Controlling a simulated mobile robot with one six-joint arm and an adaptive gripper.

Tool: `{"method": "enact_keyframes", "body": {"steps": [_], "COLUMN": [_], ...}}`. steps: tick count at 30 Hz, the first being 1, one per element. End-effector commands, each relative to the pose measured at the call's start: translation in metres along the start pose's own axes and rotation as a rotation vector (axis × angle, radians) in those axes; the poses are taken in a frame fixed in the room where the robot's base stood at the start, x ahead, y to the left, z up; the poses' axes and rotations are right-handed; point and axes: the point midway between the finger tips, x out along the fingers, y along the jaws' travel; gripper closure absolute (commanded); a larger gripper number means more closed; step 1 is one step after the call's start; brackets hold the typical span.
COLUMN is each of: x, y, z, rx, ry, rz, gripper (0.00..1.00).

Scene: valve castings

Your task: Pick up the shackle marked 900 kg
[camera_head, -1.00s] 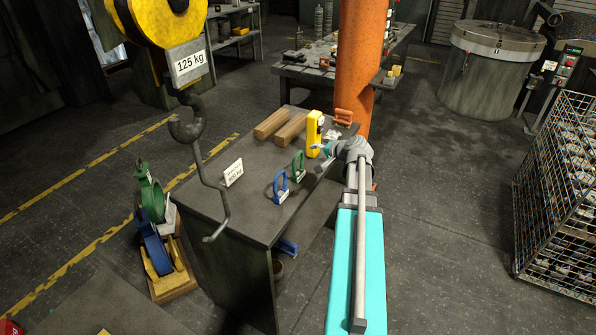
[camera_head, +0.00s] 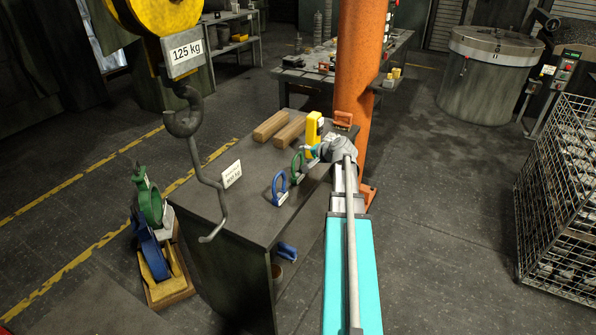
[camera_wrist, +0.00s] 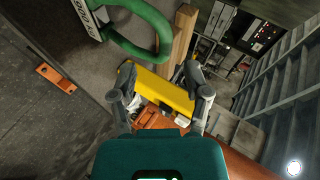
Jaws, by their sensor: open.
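The green shackle (camera_head: 299,164) stands on the dark bench top (camera_head: 255,205). In the wrist view the green shackle (camera_wrist: 157,30) shows large at the top, with a white tag (camera_wrist: 84,18) at upper left that seems to read 900 kg and is partly cut off. A blue shackle (camera_head: 279,187) stands to its left. My gripper (camera_head: 313,153) is just right of the green shackle in the head view. In the wrist view my gripper (camera_wrist: 160,80) is open, its fingers apart, with the yellow device (camera_wrist: 158,92) showing between and beyond them. I see no contact with the green shackle.
The yellow device (camera_head: 314,132) stands behind my gripper, close to it. Two wooden blocks (camera_head: 280,128) lie behind the shackles. A placard (camera_head: 232,174) stands at left. An orange column (camera_head: 358,80) rises behind.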

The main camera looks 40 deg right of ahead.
Motion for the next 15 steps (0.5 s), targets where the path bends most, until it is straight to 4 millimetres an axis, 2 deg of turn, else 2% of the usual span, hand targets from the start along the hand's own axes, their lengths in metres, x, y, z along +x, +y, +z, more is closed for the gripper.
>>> {"method": "enact_keyframes", "body": {"steps": [9,15], "x": [0.036,0.049], "y": [-0.004,-0.005], "z": [0.0,0.001], "rx": [-0.001,0.0], "ry": [-0.001,-0.001], "rz": [-0.001,0.0], "gripper": [0.38,0.38]}}
